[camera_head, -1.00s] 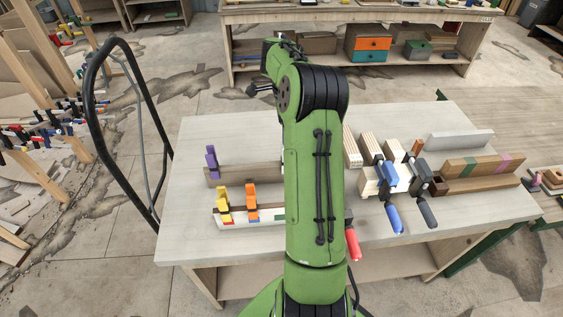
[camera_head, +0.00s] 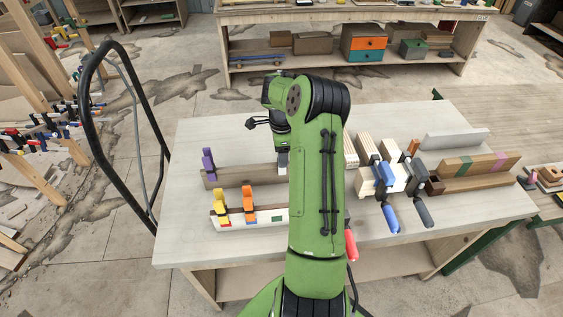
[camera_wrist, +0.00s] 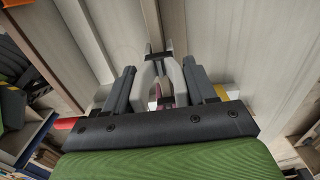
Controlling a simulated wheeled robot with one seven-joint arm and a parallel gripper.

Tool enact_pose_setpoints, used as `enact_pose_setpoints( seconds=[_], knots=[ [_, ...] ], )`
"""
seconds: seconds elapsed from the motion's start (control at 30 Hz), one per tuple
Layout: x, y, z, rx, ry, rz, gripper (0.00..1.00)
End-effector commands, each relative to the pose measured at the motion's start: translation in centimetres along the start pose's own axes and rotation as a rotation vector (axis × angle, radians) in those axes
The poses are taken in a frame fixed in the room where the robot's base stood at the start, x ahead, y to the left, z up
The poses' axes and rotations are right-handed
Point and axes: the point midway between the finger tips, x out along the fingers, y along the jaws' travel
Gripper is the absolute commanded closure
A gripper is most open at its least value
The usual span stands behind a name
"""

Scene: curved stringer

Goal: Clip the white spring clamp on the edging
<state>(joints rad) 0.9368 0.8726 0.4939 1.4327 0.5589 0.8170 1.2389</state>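In the wrist view, the white spring clamp (camera_wrist: 146,76) stands between the dark fingers of my gripper (camera_wrist: 158,88). The fingers press on its two handles, and its dark jaws point away from me. In the head view, my gripper is mostly hidden behind my arm; a pale piece (camera_head: 283,163) shows under the wrist, above the brown strip's right end. The brown strip (camera_head: 243,178) carries a purple clamp (camera_head: 208,164). A white strip (camera_head: 265,218) in front carries yellow (camera_head: 219,203) and orange (camera_head: 249,203) clamps. I cannot tell which strip is the edging.
To the right stand wooden blocks (camera_head: 368,145), blue-handled (camera_head: 390,218) and dark-handled (camera_head: 424,213) clamps, and a brown block (camera_head: 470,173) with coloured bands. A red handle (camera_head: 350,246) shows beside my arm. The workbench's (camera_head: 190,245) left front corner is clear.

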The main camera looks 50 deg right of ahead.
Motion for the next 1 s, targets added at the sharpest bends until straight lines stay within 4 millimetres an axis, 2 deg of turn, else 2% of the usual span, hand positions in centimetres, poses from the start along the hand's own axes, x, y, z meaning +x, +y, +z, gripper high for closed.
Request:
enact_pose_setpoints(
  seconds=[0.03,0.23,0.5,0.57,0.83,0.9,1.0],
  knots=[
    [0.0,0.0,0.0,0.0,0.0,0.001,0.54],
    [0.0,0.0,0.0,0.0,0.001,0.001,0.85],
    [-0.6,0.0,0.0,0.001,0.001,-0.002,0.86],
    [-1.6,-0.1,0.0,0.001,0.002,-0.005,0.86],
    [-8.2,-0.1,0.0,0.001,0.002,-0.005,0.86],
    [-9.2,0.0,0.0,-0.001,0.002,-0.002,0.86],
    [-9.7,0.6,0.4,-0.012,0.004,-0.002,0.86]
  ],
)
